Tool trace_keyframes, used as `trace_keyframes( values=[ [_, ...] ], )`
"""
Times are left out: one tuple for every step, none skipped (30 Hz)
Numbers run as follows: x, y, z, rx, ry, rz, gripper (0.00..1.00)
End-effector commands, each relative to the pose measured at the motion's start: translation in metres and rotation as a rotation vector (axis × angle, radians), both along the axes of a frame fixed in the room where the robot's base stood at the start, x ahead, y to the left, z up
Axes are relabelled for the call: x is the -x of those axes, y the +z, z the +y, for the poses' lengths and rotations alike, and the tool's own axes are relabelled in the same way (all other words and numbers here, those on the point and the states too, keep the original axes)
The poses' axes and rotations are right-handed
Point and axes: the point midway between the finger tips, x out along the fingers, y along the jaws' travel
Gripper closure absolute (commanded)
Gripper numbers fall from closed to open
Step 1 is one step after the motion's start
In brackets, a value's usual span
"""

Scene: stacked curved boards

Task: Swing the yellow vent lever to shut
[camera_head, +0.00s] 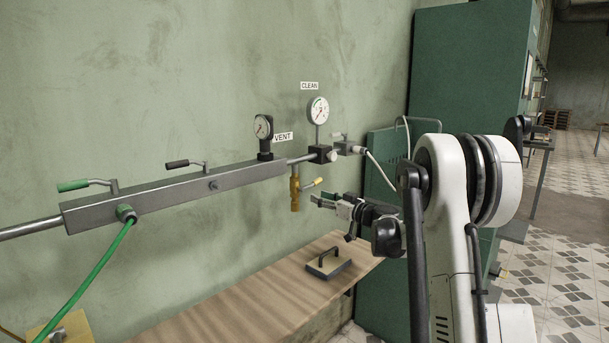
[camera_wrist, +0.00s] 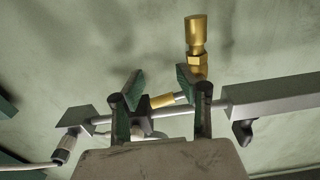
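The vent lever is a short bar with a yellow grip (camera_head: 318,182), sticking out to the right and slightly up from a brass valve (camera_head: 295,189) under the grey manifold. A VENT label (camera_head: 283,136) is on the wall above. My gripper (camera_head: 322,200) is just right of and slightly below the lever's end in the head view. In the wrist view, my two green-padded fingers (camera_wrist: 160,92) are spread apart, and the yellow grip (camera_wrist: 162,101) shows in the gap between them. I see no contact. The brass valve (camera_wrist: 196,45) shows beyond the right finger.
The grey manifold (camera_head: 190,193) on the wall carries a green lever (camera_head: 73,185), a black lever (camera_head: 178,164) and two gauges. A white hose (camera_head: 381,172) hangs at right. Below, a wooden bench (camera_head: 235,306) holds a handled block (camera_head: 328,266). A green cabinet (camera_head: 465,75) stands behind my arm.

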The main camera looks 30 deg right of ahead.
Motion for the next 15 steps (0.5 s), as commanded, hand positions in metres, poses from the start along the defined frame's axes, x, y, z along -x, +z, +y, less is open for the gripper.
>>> trace_keyframes(
  values=[
    [0.0,0.0,0.0,0.0,0.0,0.0,0.67],
    [0.001,0.0,0.0,0.0,0.0,0.0,0.67],
    [0.002,0.0,-0.001,0.0,0.0,0.0,0.67],
    [0.003,0.0,-0.001,0.0,0.0,0.0,0.67],
    [0.004,0.0,-0.002,0.0,0.0,0.0,0.67],
    [0.007,-0.001,-0.003,0.0,0.0,0.0,0.67],
    [0.009,-0.001,-0.004,0.0,-0.001,0.0,0.67],
    [0.011,-0.001,-0.005,0.0,-0.001,0.0,0.67],
    [0.015,-0.001,-0.006,0.0,-0.002,0.0,0.67],
    [0.017,-0.001,-0.007,0.0,-0.002,0.0,0.67],
    [0.019,-0.001,-0.008,0.0,-0.002,0.0,0.67],
    [0.023,-0.002,-0.009,0.0,-0.002,0.0,0.67],
    [0.025,-0.002,-0.01,0.0,-0.002,0.0,0.67],
    [0.027,-0.002,-0.011,0.0,-0.001,0.0,0.67],
    [0.03,-0.002,-0.012,0.0,-0.001,0.0,0.67]
  ],
)
